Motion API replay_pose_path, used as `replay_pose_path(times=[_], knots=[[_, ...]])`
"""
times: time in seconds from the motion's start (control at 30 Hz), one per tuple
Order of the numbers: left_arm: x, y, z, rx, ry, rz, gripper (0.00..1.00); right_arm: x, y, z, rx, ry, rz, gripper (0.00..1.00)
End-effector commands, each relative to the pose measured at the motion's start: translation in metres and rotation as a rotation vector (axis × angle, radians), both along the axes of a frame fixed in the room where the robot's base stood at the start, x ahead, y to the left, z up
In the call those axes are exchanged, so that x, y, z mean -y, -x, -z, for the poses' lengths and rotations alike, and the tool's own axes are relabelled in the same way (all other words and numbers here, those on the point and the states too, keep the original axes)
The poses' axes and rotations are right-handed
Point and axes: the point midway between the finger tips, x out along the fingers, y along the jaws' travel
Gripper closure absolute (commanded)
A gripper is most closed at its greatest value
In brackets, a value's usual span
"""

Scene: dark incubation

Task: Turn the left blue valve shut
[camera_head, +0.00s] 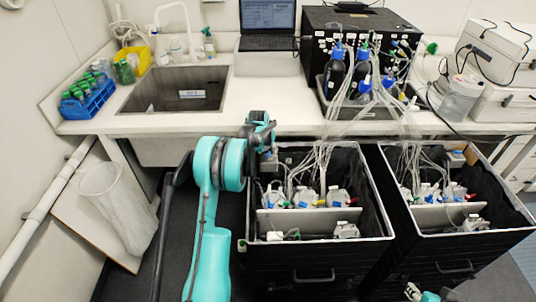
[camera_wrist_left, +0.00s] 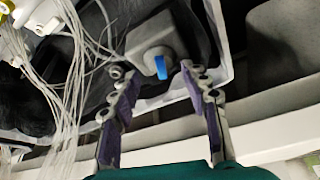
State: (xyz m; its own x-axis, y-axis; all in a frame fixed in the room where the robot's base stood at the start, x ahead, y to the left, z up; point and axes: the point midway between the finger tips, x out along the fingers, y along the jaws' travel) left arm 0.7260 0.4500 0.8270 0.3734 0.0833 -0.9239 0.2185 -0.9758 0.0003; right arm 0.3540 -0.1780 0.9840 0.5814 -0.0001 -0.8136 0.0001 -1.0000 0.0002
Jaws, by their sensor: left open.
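The left blue valve shows in the left wrist view as a small blue handle (camera_wrist_left: 160,67) on a grey block (camera_wrist_left: 152,50), at the inner wall of the left black bin. My left gripper (camera_wrist_left: 156,78) is open, its two fingers apart, one on each side of the handle in that view. I cannot tell whether they touch it. In the head view my left gripper (camera_head: 267,152) is over the back left corner of the left bin (camera_head: 300,255), and my arm largely hides the valve there. A small part of my right gripper (camera_head: 416,292) shows at the bottom edge.
The left bin holds bottles (camera_head: 338,197) and a bundle of clear tubes (camera_head: 320,160) close to my left gripper. A second bin (camera_head: 470,240) stands to the right with a similar block (camera_head: 456,158). The counter (camera_head: 270,118) edge runs just behind the bins.

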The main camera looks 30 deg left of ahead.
Motion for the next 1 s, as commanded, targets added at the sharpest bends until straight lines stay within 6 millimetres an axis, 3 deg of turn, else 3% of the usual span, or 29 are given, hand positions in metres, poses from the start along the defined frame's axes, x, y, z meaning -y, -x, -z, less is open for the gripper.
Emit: replay_pose_path(times=[0.2,0.43,0.77,0.87,1.0], knots=[[0.004,0.018,-0.046,0.000,0.000,0.000,0.54,0.000,0.000,0.000,0.000,0.000,0.000,0.60],[0.007,0.029,-0.072,0.000,0.001,0.000,0.54,0.000,0.000,0.000,0.000,0.000,0.000,0.60],[0.007,0.031,-0.077,0.000,0.001,0.000,0.54,0.000,0.000,0.000,0.000,0.000,0.000,0.60],[0.006,0.029,-0.074,0.000,0.001,0.004,0.78,0.000,0.000,-0.006,0.000,0.000,0.000,0.60],[0.003,0.021,-0.057,0.000,0.000,0.024,0.80,0.000,0.000,-0.029,0.000,0.000,0.000,0.60]])
